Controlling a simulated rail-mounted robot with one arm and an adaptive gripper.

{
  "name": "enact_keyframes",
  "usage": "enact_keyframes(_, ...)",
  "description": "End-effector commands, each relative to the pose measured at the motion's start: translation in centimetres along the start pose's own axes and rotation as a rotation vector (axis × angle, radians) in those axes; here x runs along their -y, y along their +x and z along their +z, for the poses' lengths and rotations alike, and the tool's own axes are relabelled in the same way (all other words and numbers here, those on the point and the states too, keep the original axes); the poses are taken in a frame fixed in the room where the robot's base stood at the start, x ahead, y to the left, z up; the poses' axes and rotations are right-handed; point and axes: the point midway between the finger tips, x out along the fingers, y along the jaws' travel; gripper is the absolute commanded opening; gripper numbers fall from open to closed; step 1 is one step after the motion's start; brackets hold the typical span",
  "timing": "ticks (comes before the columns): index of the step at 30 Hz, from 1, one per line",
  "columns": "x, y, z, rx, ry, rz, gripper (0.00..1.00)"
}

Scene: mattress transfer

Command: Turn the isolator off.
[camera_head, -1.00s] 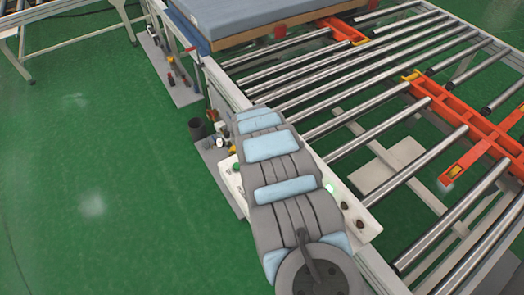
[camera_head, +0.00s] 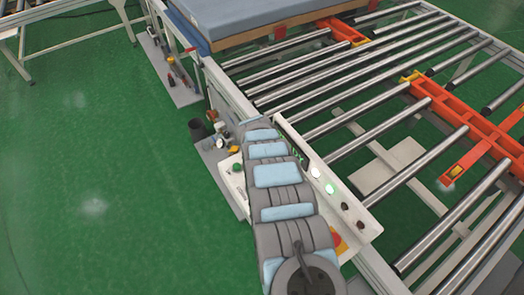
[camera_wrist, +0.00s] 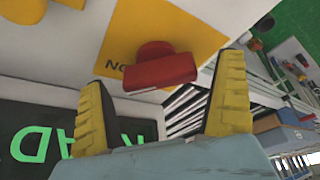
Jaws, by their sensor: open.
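The isolator shows in the wrist view as a red knob (camera_wrist: 158,72) on a yellow square plate (camera_wrist: 195,38). Part of black lettering, seemingly "ON", shows beside it on the plate. The knob's grip bar lies nearly level across the picture. My gripper (camera_wrist: 163,80) is open, with one yellow finger on either side of the knob. The knob sits between and beyond the fingertips. I cannot tell whether either finger touches it. In the head view my arm reaches over the control panel (camera_head: 362,222), and my gripper cannot be made out there.
A dark display (camera_wrist: 40,135) with green upside-down letters is near the left finger. In the head view, a red-and-yellow control (camera_head: 337,239) sits beside my arm. Roller conveyor (camera_head: 345,105) lies right, a mattress (camera_head: 245,15) behind, and green floor (camera_head: 90,150) is clear left.

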Motion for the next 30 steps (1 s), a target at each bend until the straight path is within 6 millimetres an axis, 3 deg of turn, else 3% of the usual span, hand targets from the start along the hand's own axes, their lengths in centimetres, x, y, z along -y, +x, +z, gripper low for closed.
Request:
enact_keyframes(8, -0.03, 0.06, 0.03, 0.001, 0.000, 0.001, 1.00)
enact_keyframes(11, -0.03, 0.05, 0.03, 0.001, 0.000, 0.001, 0.77)
enact_keyframes(15, -0.04, 0.06, 0.04, 0.001, 0.001, 0.001, 0.37)
enact_keyframes(30, -0.09, 0.00, -0.03, 0.001, -0.073, -0.031, 0.35)
